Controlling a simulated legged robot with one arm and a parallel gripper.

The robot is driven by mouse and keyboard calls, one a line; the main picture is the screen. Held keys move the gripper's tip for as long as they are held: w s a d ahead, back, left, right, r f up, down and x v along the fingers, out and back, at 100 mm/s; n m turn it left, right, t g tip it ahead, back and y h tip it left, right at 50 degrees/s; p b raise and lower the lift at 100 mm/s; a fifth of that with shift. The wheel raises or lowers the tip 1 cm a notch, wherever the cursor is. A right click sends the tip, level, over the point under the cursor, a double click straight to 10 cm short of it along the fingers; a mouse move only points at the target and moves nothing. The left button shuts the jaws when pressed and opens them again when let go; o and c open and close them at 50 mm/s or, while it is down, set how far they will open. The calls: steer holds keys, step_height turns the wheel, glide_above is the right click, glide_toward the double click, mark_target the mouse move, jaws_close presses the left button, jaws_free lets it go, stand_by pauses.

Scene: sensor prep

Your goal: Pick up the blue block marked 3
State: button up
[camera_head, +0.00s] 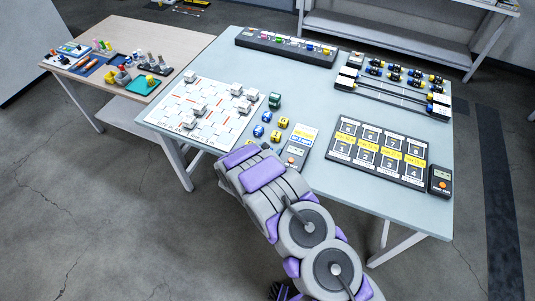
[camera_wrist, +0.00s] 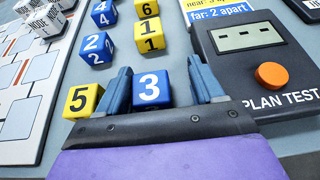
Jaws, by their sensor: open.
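The blue block marked 3 (camera_wrist: 152,90) sits upright on the table in the wrist view, its white 3 facing up. My gripper (camera_wrist: 160,72) is open, with one blue-grey finger on each side of the block. The left finger is close to it; a wider gap shows before the right finger. I cannot tell whether either finger touches it. In the head view my arm hides the gripper and probably this block.
A yellow block marked 5 (camera_wrist: 82,100) sits just left of the left finger. Blue block 2 (camera_wrist: 97,47) and yellow block 1 (camera_wrist: 150,36) stand beyond. The PLAN TEST device (camera_wrist: 255,52) is close on the right. A white grid board (camera_head: 187,84) lies left.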

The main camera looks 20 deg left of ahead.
steer(key=shift+a+f, duration=0.15)
steer(key=shift+a, duration=0.5)
steer(key=c, duration=0.4)
steer(key=shift+s+d, duration=0.1)
steer(key=shift+d, duration=0.35)
steer(key=c, duration=0.6)
steer(key=shift+c, duration=0.2)
steer(key=shift+a, duration=0.15)
